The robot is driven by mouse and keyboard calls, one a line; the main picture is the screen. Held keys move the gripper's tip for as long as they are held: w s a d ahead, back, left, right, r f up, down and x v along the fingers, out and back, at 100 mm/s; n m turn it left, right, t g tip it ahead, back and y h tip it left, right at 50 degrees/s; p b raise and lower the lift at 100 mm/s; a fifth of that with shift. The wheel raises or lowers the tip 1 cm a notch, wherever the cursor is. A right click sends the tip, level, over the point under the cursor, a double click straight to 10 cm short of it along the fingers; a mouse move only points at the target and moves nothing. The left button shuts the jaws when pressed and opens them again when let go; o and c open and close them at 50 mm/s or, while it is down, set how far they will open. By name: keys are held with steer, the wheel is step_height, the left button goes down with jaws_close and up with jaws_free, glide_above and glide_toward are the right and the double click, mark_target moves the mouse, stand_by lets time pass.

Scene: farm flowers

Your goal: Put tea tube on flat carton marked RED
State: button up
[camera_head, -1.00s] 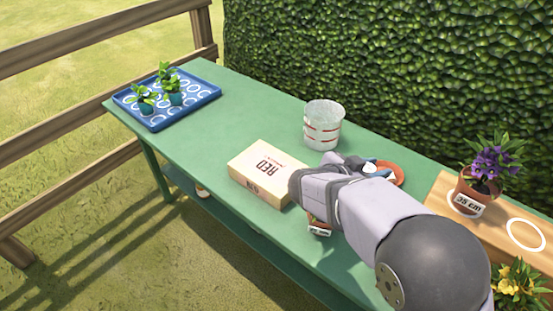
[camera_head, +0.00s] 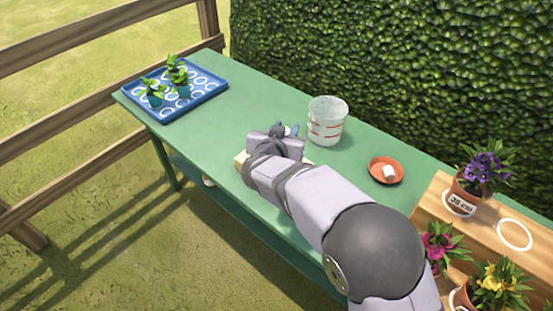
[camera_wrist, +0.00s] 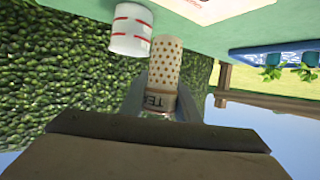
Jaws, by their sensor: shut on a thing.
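The tea tube (camera_wrist: 165,65), cream with brown dots and a TEA label, is between the fingers of my gripper (camera_wrist: 162,100) in the wrist view. My gripper is shut on it. In the camera_head view my gripper (camera_head: 287,131) is over the flat carton (camera_head: 241,161), and the tube cannot be made out there. My arm hides most of the carton and its RED mark. In the wrist view a pale surface with red print, likely the carton top (camera_wrist: 212,10), lies beyond the tube, apart from it in the picture.
A white bucket with red bands (camera_head: 327,122) stands close to the right of my gripper. An orange saucer (camera_head: 376,178) holds a small white piece. A blue tray (camera_head: 212,93) with seedlings is at the far left. Potted flowers stand at a wooden shelf (camera_head: 440,190) on the right.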

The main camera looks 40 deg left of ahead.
steer(key=shift+f+b, duration=0.45)
steer(key=shift+f, duration=4.45)
steer(key=shift+f, duration=0.1)
steer(key=o, duration=1)
steer(key=shift+o, duration=0.2)
steer(key=shift+s+d, duration=0.1)
steer(key=v, duration=1.2)
steer(key=shift+b, duration=0.3)
